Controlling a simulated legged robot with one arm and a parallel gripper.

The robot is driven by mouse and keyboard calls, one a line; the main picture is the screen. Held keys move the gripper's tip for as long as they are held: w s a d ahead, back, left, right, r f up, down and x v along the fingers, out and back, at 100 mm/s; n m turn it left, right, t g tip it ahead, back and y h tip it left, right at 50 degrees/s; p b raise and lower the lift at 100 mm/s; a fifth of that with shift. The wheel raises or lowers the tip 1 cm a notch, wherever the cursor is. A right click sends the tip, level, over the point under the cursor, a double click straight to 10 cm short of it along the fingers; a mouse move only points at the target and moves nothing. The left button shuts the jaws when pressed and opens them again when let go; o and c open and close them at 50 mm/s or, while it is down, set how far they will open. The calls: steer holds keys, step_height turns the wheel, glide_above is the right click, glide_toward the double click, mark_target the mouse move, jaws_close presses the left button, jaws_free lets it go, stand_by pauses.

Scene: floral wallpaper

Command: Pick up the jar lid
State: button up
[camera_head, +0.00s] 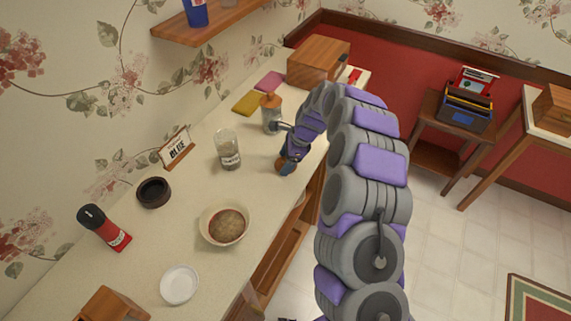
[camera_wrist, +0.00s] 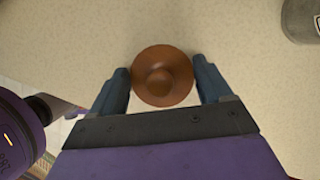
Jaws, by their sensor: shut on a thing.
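The jar lid (camera_wrist: 163,76) is a round brown disc with a raised knob in its middle. In the wrist view it sits between the two blue fingers of my gripper (camera_wrist: 162,84), which is shut on it. In the head view the brown lid (camera_head: 281,168) shows partly at the tip of my gripper (camera_head: 285,163), by the counter's front edge. I cannot tell whether the lid touches the counter. A glass jar (camera_head: 228,152) with no lid stands left of my gripper. Another jar (camera_head: 271,118) with an orange-brown top stands behind.
The pale counter (camera_head: 206,185) also holds a bowl (camera_head: 243,231) with brown contents, a white plate (camera_head: 179,285), a dark round dish (camera_head: 153,192), a red-and-black bottle (camera_head: 104,228), a sign (camera_head: 176,147) and a wooden box (camera_head: 318,61). A shelf (camera_head: 209,24) hangs above.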

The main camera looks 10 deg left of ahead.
steer(key=shift+c, duration=0.8)
steer(key=shift+r, duration=0.15)
